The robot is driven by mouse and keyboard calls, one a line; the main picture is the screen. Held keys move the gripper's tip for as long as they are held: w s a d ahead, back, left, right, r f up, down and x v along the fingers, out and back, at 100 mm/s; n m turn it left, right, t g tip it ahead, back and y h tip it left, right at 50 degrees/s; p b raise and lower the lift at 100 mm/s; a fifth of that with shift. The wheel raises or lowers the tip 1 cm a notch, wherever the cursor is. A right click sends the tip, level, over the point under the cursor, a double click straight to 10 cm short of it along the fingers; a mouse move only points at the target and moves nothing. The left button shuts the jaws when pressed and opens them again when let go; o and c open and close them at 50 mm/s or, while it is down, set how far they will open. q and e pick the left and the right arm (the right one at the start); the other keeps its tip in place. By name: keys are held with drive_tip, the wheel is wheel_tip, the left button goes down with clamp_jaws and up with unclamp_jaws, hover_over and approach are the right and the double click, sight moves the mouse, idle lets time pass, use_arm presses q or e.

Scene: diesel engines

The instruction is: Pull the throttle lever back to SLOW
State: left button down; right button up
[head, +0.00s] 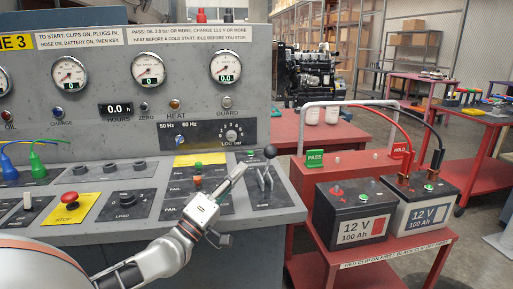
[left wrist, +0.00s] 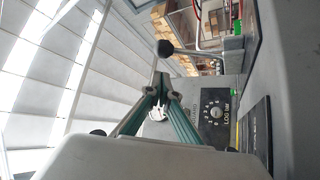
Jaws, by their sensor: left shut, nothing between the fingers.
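The throttle lever (head: 270,151) has a black ball knob on a metal stem. It rises from a slotted dark plate at the right end of the grey console. In the left wrist view, the black ball (left wrist: 165,47) shows above the fingertips with its stem running right. My left gripper (head: 240,170) is shut and empty, just left of the lever in the head view. The pictures do not clearly show whether it touches the stem. The lettering on the lever's plate is too small to read. My right gripper is not in view.
A red stop button (head: 70,197) and a load knob plate (head: 126,204) sit left on the console. Gauges (head: 148,69) line the upright panel. A red cart (head: 385,255) with two batteries stands to the right. The air above the lever is clear.

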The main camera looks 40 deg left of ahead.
use_arm(q)
drive_tip(key=p+x, duration=0.1)
drive_tip(key=x, duration=0.8)
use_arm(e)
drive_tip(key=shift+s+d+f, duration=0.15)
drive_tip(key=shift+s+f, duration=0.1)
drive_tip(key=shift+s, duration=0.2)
use_arm(q)
drive_tip(key=shift+f, duration=0.1)
drive_tip(key=v, duration=0.4)
drive_tip(key=p+v, duration=0.1)
drive_tip(key=v, duration=0.4)
drive_tip(key=d+v, duration=0.1)
drive_tip(key=v, duration=0.3)
drive_tip(key=shift+s+f, duration=0.1)
drive_tip(key=shift+s, duration=0.1)
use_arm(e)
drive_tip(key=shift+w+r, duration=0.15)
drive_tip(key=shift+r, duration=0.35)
